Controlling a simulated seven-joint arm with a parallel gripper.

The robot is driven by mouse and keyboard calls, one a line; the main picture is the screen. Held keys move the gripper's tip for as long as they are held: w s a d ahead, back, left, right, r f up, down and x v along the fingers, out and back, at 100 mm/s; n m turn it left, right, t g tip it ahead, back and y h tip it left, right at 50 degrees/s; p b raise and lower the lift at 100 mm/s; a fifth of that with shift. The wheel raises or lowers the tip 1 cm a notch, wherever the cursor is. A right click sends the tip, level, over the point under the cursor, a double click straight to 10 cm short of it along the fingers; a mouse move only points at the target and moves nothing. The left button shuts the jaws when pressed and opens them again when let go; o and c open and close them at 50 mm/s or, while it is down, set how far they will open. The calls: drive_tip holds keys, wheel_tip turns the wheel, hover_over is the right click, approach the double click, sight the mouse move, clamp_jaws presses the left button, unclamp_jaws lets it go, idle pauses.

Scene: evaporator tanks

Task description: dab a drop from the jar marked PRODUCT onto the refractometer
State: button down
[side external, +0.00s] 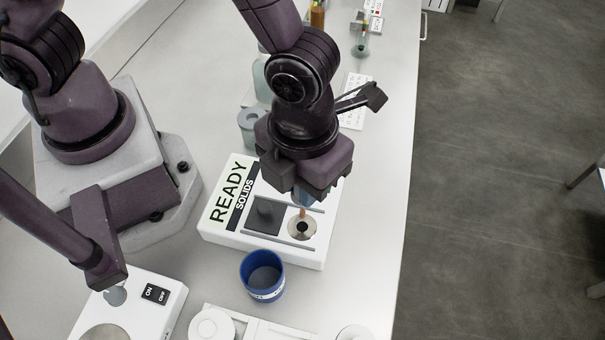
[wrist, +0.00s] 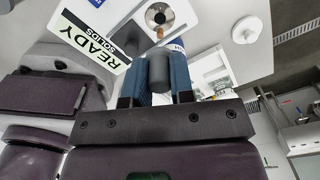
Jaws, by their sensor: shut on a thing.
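The refractometer (side external: 225,228) is a white box whose display reads READY SOLIDS; it also shows in the wrist view (wrist: 130,66). Its round metal sample plate (side external: 313,236) has a dark centre. My gripper (side external: 304,196) is over this plate, pointing down. In the wrist view my gripper (wrist: 154,68) is shut on the dark grey handle of a dabber (wrist: 158,76) with a tan tip. The tip is just above the plate; I cannot tell whether it touches. A blue open jar (side external: 264,290) with a white label stands in front of the refractometer; its label is unreadable here.
A white device (side external: 165,312) with ON and OFF marks stands front left. A white tray (side external: 255,330) with round parts is at the front edge. Pale glass vessels (side external: 252,122) and a printed card (side external: 354,95) lie behind.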

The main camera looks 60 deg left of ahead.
drive_tip(key=shift+f, duration=1.5)
drive_tip(key=shift+r, duration=1.6)
drive_tip(key=w+a+r+n, duration=0.2)
drive_tip(key=w+a+n, duration=0.5)
drive_tip(key=a+n, duration=0.4)
drive_tip(key=w+a+r+n, duration=0.2)
drive_tip(key=w+a+n, duration=0.5)
drive_tip(key=n, duration=1.4)
drive_tip(key=a, duration=0.5)
